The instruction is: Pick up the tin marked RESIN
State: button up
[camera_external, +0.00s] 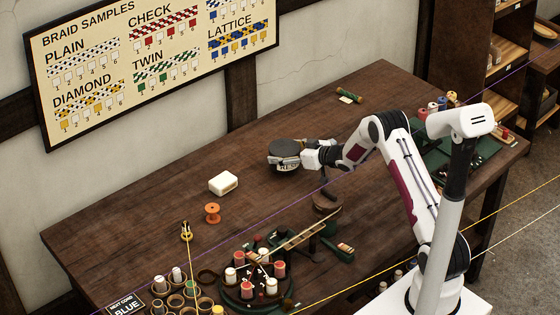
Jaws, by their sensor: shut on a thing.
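The tin (284,149) is round with a dark lid and a pale label band, on which I can make out part of the lettering RESIN. It is near the middle of the wooden table. My gripper (299,155) comes from the right and is shut on the tin's side. The fingers are small in this view and partly merge with the tin. I cannot tell whether the tin touches the table or is held just above it.
A white block (223,183) and an orange spool (212,213) lie left of the tin. A dark stand (327,201) is below my arm. A round rack with several bobbins (255,284) fills the front. The table (150,207) is bare at left.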

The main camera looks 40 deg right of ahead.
aim_at(285, 147)
notch_tip(285, 147, up, 8)
jog(key=shift+r, duration=0.1)
dwell(0.4)
jog(key=shift+d, duration=0.1)
dwell(0.5)
